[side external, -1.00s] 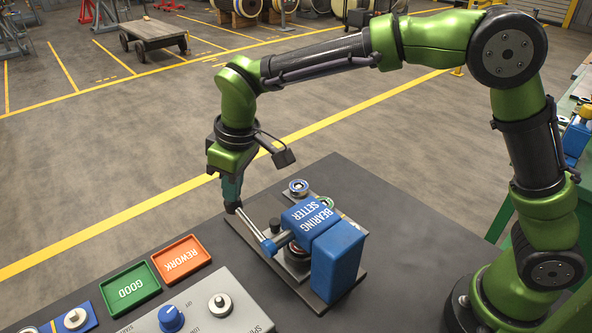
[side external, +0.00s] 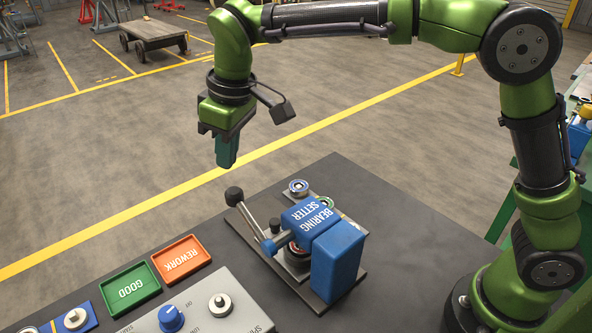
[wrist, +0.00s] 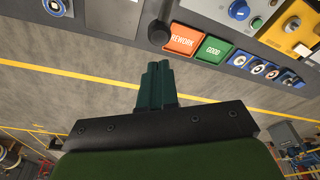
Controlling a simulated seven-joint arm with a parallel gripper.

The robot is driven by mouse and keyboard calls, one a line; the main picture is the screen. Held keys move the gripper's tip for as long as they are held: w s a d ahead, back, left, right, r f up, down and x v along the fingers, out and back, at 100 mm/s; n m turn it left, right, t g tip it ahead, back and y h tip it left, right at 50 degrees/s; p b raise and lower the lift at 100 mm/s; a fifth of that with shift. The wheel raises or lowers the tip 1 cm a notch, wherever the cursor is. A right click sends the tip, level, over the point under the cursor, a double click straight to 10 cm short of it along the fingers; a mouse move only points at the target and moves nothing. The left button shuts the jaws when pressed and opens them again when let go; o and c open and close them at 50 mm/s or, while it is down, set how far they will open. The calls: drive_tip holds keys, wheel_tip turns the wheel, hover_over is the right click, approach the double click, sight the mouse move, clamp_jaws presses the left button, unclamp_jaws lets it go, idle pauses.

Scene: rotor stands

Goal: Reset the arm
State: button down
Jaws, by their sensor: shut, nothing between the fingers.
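My gripper (side external: 226,165) hangs above the table's far edge, fingers pointing down, shut and empty. In the wrist view its teal fingers (wrist: 156,68) lie together with nothing between them. The blue bearing setter (side external: 338,262) stands on its dark plate on the table. Its lever ends in a black ball knob (side external: 234,196), which is below my fingertips with a clear gap. The knob also shows in the wrist view (wrist: 159,36).
An orange REWORK tray (side external: 181,260) and a green GOOD tray (side external: 130,288) lie left of the setter. A grey control box (side external: 205,310) with a blue knob stands in front. Small ring parts (side external: 298,187) sit behind the setter. The air around my gripper is clear.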

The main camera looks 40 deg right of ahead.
drive_tip(key=shift+w, duration=0.1)
drive_tip(key=s+d+m+t+y, duration=0.1)
drive_tip(key=s+d+m+t, duration=0.4)
drive_tip(key=s+d, duration=1.5)
drive_tip(key=d+m, duration=0.1)
drive_tip(key=m, duration=0.4)
drive_tip(key=shift+d, duration=0.35)
